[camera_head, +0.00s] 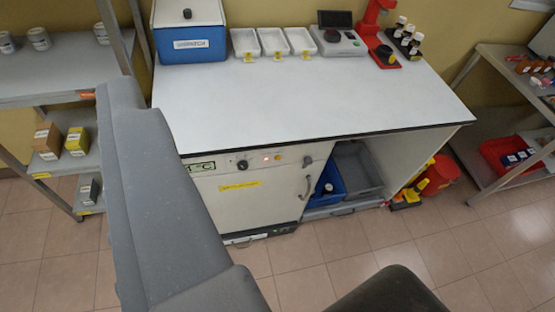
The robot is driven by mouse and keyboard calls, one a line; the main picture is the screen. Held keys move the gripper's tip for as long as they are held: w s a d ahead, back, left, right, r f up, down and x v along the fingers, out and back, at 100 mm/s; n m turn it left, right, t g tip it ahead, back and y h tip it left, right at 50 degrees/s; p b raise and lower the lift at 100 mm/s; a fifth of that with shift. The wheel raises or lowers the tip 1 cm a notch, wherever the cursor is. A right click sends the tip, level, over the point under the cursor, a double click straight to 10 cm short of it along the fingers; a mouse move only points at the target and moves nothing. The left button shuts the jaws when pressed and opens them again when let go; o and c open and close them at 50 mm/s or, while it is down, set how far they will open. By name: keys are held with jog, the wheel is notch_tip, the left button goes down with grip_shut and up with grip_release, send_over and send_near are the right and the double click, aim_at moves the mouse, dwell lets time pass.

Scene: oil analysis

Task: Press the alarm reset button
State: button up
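A white cabinet (245,195) under the bench has a control strip along its top front. On the strip are a green display (201,167), a dark round knob (243,164), a small glowing red light (265,158), a small yellow-orange round part (278,157) and another dark knob (308,161). Their labels are too small to read, so I cannot tell which is the alarm reset button. My grey arm link fills the left foreground and stands in front of the cabinet's left edge. No gripper fingers show.
The white bench top (300,105) holds a blue box (190,35), three white trays (273,42) and an instrument (338,40). Grey and blue crates (358,165) stand under it. A red bin (440,172) is at its right. Shelves flank both sides. The tiled floor (330,255) in front is clear.

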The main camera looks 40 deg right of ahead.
grip_shut()
dwell(1.8)
